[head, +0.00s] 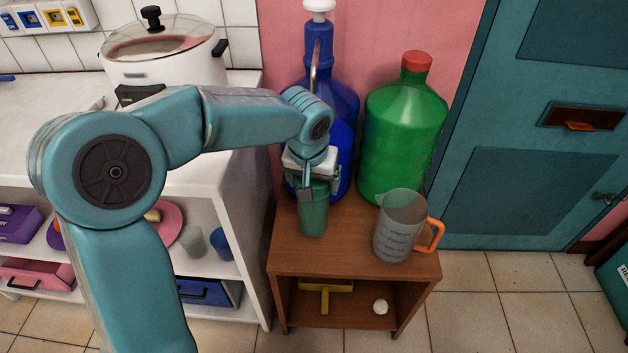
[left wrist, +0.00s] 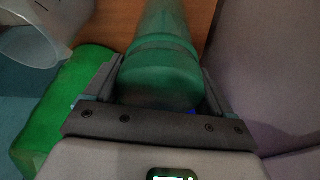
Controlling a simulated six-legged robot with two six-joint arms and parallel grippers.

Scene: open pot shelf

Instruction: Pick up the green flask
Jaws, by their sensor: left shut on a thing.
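The green flask (head: 313,212) is a dark green cylinder at the front left of the small wooden stand. My left gripper (head: 314,185) comes down on it from above and is shut on its upper part. In the left wrist view the flask (left wrist: 162,60) sits between the two fingers of the gripper (left wrist: 162,90). I cannot tell whether the flask's base touches the wood. My right gripper is in neither view.
A measuring jug (head: 398,228) with an orange handle stands right of the flask. Behind are a blue bottle (head: 343,100) with a pump and a large green bottle (head: 402,130). The wooden stand (head: 345,258) has bare room in front. A white counter (head: 230,150) stands left.

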